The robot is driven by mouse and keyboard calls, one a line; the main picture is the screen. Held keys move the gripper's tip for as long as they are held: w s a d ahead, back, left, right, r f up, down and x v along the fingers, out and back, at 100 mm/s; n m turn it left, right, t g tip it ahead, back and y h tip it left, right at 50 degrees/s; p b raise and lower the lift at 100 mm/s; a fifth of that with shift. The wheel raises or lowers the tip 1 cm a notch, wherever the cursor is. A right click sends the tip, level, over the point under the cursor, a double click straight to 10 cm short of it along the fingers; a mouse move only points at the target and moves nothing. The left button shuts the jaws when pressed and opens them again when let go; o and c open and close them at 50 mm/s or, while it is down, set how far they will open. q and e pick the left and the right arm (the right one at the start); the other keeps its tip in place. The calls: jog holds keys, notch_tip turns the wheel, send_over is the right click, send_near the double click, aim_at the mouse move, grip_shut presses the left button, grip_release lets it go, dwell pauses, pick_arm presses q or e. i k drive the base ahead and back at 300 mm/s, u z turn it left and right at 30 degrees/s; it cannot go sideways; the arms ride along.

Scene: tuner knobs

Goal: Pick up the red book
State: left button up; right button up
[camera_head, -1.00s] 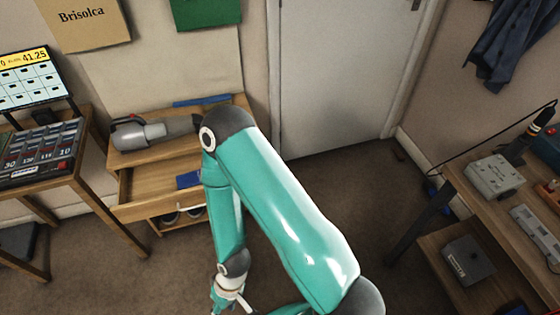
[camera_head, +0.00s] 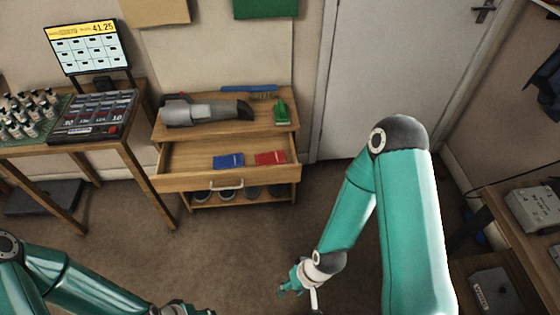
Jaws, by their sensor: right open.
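The red book (camera_head: 270,157) lies in the pulled-out drawer (camera_head: 182,184) of a wooden cabinet, right of a blue book (camera_head: 228,161). My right gripper (camera_head: 299,290) is open and empty. It hangs over the floor in front of the cabinet, below and slightly right of the red book in the picture, well apart from it. My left gripper (camera_head: 184,309) shows at the bottom edge, partly cut off, and its jaws cannot be made out.
On the cabinet top (camera_head: 222,131) are a grey handheld vacuum (camera_head: 205,111), a blue-backed brush (camera_head: 249,89) and a green brush (camera_head: 281,112). Shoes sit on its lower shelf. Carpet before the drawer is clear.

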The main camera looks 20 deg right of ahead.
aim_at(275, 158)
jog(key=u, duration=0.05)
jog(key=i, duration=1)
jog(key=z, duration=0.05)
